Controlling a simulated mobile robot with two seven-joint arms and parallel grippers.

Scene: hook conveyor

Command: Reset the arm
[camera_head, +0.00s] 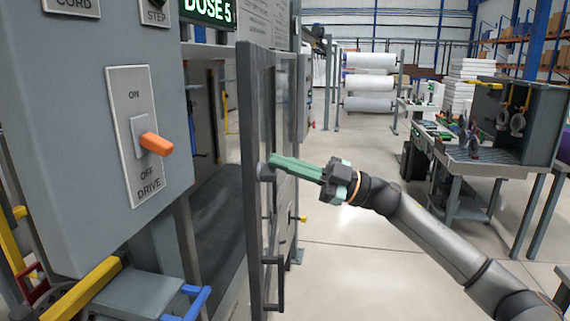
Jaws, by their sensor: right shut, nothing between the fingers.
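My right gripper (283,163) reaches in from the lower right with its green fingers shut and empty. Its fingertips are in front of the edge of an open grey-framed door (254,120). I cannot tell whether they touch it. My right arm stretches out from the bottom right corner. My left gripper is not in view.
A grey control box (70,150) with an orange drive lever (156,144) stands close at left. A dark door handle (273,285) sits low on the door. A grey workbench (490,168) stands at right. Open floor (350,270) lies between.

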